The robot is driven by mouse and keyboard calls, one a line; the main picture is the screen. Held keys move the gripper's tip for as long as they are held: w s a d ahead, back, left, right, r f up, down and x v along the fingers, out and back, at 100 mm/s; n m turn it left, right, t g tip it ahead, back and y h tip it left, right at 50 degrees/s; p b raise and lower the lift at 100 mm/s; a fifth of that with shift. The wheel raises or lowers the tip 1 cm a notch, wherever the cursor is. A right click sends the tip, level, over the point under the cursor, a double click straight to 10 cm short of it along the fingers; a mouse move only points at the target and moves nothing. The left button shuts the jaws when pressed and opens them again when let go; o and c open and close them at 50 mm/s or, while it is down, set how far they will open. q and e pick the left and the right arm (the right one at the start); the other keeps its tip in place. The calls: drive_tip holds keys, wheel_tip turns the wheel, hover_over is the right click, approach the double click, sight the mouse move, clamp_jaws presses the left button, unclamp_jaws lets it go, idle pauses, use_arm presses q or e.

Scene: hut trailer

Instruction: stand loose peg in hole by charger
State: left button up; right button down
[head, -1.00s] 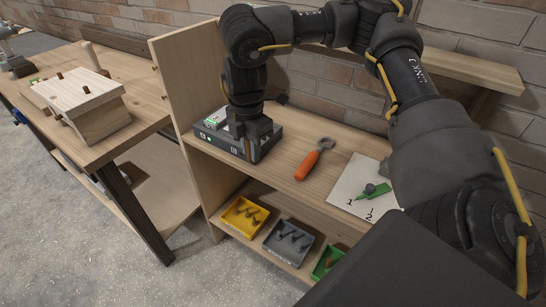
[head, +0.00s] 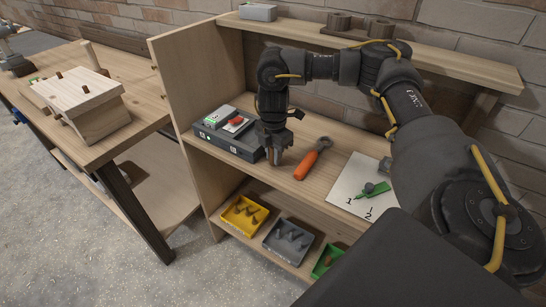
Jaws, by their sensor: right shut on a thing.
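My right gripper (head: 275,158) points down at the shelf, just right of the charger (head: 229,140). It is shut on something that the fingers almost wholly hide. I take this to be the loose peg, but its shape does not show clearly. The charger is a dark box with a grey-and-green piece and a red piece on top. The hole by the charger is not visible; the gripper covers the shelf there. My left gripper is not in view.
An orange-handled tool (head: 313,160) lies close right of the gripper. A white numbered card (head: 350,190) with a green item lies further right. Yellow (head: 244,215) and grey (head: 287,243) trays sit on the shelf below. An upper shelf (head: 440,57) runs behind the arm.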

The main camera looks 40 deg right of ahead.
drive_tip(key=shift+f, duration=0.5)
drive_tip(key=shift+r, duration=0.1)
drive_tip(key=shift+f, duration=0.25)
drive_tip(key=c, duration=1.3)
unclamp_jaws()
drive_tip(key=shift+o, duration=0.2)
drive_tip(key=shift+r, duration=0.1)
wheel_tip(320, 180, up, 12)
drive_tip(key=shift+r+p, duration=0.15)
drive_tip(key=shift+p, duration=0.65)
